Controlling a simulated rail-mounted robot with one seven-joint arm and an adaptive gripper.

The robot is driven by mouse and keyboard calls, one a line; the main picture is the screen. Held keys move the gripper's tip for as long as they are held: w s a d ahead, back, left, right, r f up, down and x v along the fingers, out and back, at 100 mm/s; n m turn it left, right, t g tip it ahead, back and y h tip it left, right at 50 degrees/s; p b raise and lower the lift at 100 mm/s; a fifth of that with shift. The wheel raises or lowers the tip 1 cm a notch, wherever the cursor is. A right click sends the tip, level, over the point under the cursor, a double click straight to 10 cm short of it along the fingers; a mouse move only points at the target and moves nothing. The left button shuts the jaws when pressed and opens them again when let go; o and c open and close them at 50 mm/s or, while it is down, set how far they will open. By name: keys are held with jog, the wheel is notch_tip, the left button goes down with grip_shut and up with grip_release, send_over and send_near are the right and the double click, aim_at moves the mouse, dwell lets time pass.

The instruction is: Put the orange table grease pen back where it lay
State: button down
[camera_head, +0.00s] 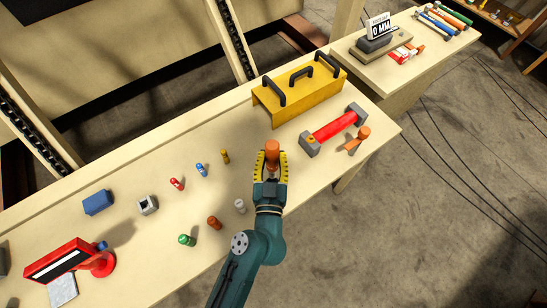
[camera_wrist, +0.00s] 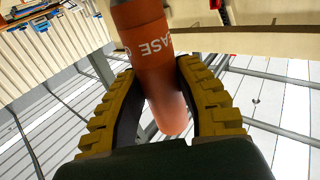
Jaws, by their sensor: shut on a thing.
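My gripper (camera_head: 271,168) is shut on an orange grease pen (camera_head: 272,149), over the front part of the bench, right of the middle. In the wrist view the pen (camera_wrist: 154,60) stands between the two yellow finger pads, with the letters "ASE" on its side and a rounded orange end. Another orange piece (camera_head: 357,139) lies on the bench at the right, by the red-handled tool; I cannot tell what it is. I cannot tell from the head view how high the held pen is above the bench.
A yellow box with black handles (camera_head: 314,93) stands behind my gripper. A red-handled tool with grey ends (camera_head: 333,127) lies to the right. Small bottles, white (camera_head: 240,206), brown (camera_head: 214,223) and green (camera_head: 187,240), stand to the left. A red stand (camera_head: 98,262) is at far left.

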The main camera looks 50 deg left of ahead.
jog(key=shift+f+b, duration=6.35)
jog(key=shift+b, duration=0.55)
jog(key=c, duration=0.7)
grip_release()
jog(key=shift+c, duration=0.2)
jog(key=shift+f, duration=0.15)
send_near(272, 177)
jog(key=f, duration=0.2)
jog(key=shift+s+d+r, duration=0.25)
jog(key=shift+s+d, duration=0.1)
jog(key=shift+d, duration=0.1)
